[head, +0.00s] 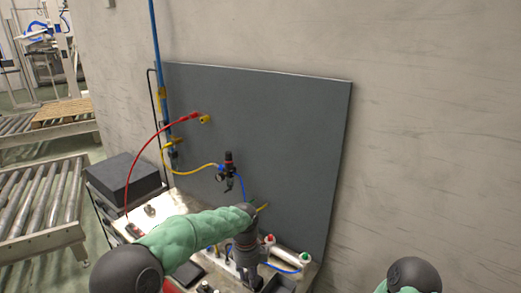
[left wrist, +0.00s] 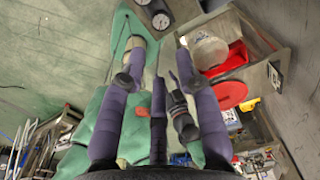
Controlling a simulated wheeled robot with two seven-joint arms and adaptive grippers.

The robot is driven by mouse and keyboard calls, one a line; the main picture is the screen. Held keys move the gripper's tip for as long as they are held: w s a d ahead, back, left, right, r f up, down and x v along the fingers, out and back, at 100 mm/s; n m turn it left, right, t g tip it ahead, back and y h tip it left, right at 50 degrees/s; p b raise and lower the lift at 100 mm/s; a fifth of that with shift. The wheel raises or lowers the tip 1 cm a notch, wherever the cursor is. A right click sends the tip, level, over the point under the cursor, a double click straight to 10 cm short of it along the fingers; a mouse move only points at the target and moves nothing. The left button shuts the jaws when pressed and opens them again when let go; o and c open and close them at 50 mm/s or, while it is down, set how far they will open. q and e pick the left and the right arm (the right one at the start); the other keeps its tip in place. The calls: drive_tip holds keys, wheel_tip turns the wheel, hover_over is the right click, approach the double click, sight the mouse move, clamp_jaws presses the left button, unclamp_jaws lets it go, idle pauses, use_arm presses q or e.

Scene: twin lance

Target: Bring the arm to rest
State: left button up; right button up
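My left arm, in a green sleeve, reaches from the lower left of the head view to the bench in front of the grey panel. My left gripper (head: 247,255) is a dark shape low over the bench there, and its fingertips are hard to make out. In the left wrist view the purple fingers of my left gripper (left wrist: 158,65) stand wide apart. I see nothing clearly held between them. My right arm (head: 412,275) shows only as a dark and green joint at the bottom right, and its gripper is outside the view.
A grey panel (head: 280,130) leans at the wall, with a red hose (head: 150,140), a yellow hose and a black regulator (head: 229,167). A dark box (head: 125,178) and roller conveyor (head: 40,205) stand left.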

use_arm(q)
drive_tip(key=s+a+f+n+h, duration=0.15)
drive_tip(key=s+f+n, duration=0.35)
drive_tip(key=f, duration=0.5)
drive_tip(key=s+a+f+n+h, duration=0.1)
drive_tip(key=s+a+f+n, duration=0.15)
drive_tip(key=f+n, duration=0.65)
drive_tip(key=s+a+f+n, duration=0.2)
drive_tip(key=s+f+n, duration=0.5)
drive_tip(key=s, duration=0.4)
drive_tip(key=s+a+f+n, duration=0.2)
drive_tip(key=s+f+n, duration=0.3)
drive_tip(key=s+n, duration=0.45)
wheel_tip(320, 180, down, 12)
drive_tip(key=w+d+m+b, duration=0.1)
drive_tip(key=b, duration=1.3)
drive_tip(key=shift+w+d+f+m+t+h, duration=0.25)
drive_tip(key=shift+w+m+t+h, duration=0.1)
drive_tip(key=shift+w+h, duration=0.1)
use_arm(e)
wheel_tip(320, 180, down, 14)
drive_tip(key=shift+w+f, duration=0.2)
drive_tip(key=shift+w, duration=0.15)
